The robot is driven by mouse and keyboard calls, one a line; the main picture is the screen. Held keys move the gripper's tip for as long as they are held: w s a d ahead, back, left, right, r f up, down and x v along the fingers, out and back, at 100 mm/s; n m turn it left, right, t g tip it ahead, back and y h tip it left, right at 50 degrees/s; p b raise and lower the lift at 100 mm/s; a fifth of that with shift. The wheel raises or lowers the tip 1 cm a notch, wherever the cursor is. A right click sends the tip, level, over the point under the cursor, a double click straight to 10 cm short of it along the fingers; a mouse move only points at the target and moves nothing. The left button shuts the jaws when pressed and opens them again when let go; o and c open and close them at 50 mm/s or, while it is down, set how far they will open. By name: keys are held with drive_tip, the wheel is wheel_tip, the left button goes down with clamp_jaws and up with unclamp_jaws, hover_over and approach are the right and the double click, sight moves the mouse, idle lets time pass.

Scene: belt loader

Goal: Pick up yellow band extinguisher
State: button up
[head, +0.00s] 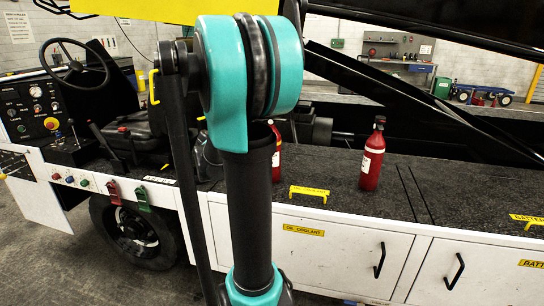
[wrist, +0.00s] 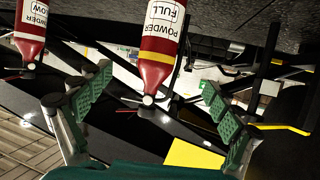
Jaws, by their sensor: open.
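The wrist view is upside down. It shows the yellow band extinguisher (wrist: 157,70), red with a yellow band and a white "POWDER FULL" label, its valve end pointing down in the picture. My gripper (wrist: 156,80) is open, with green pads on both sides of this extinguisher and touching nothing visible. I cannot tell how deep it is between the pads. A second red extinguisher (wrist: 30,25) with a pale band and a powder label is at upper left. In the head view, one red extinguisher (head: 372,157) stands upright on the deck; another (head: 276,148) is mostly hidden behind my arm, which also hides my gripper.
The extinguishers stand on the loader's dark deck (head: 330,208), above white cabinet doors. A yellow handle (head: 309,193) rises at the deck's front edge. A black diagonal beam (head: 400,115) runs behind. A steering wheel (head: 74,62) and control panel are at left.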

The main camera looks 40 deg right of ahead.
drive_tip(key=x, duration=1.7)
drive_tip(key=shift+d+r, duration=0.15)
drive_tip(key=shift+c, duration=0.3)
drive_tip(key=c, duration=1.9)
